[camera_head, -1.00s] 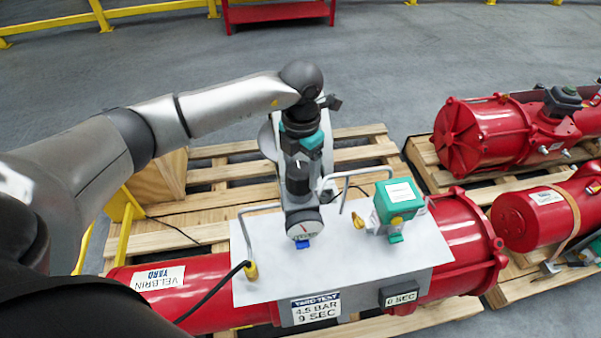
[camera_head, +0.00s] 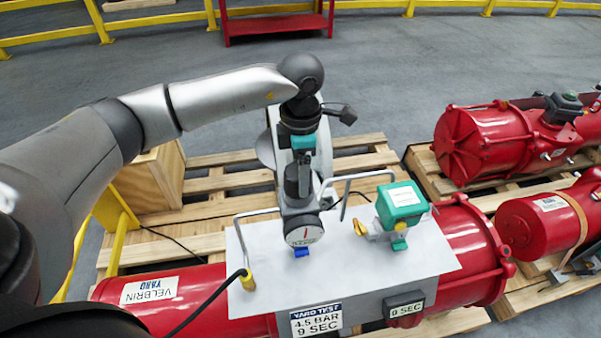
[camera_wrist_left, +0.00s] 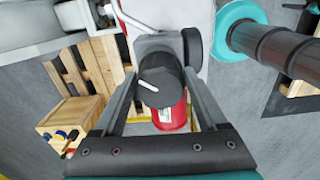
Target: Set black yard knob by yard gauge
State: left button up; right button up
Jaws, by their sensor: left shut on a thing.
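My left gripper (camera_head: 298,192) comes down over the grey-white panel on the red actuator. In the left wrist view the gripper (camera_wrist_left: 163,82) is shut on the black knob (camera_wrist_left: 160,88), a round knob with a white pointer line, one finger on each side. In the head view the gripper hides the knob. The yard gauge (camera_head: 304,231), a round white dial with a red needle, faces up just in front of the gripper, with a blue piece below it. My right gripper is not in view.
The panel (camera_head: 270,302) carries a sign reading "YARD TEST 4.5 BAR 9 SEC" and a small seconds display (camera_head: 406,309). Bent metal rails (camera_head: 361,178) and a green box (camera_head: 400,204) stand near the gripper. A black cable (camera_head: 212,297) runs at the left.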

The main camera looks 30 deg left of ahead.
pick_arm(q)
jog(key=shift+r, duration=0.15)
jog(key=o, duration=1.3)
notch_tip(320, 180, up, 15)
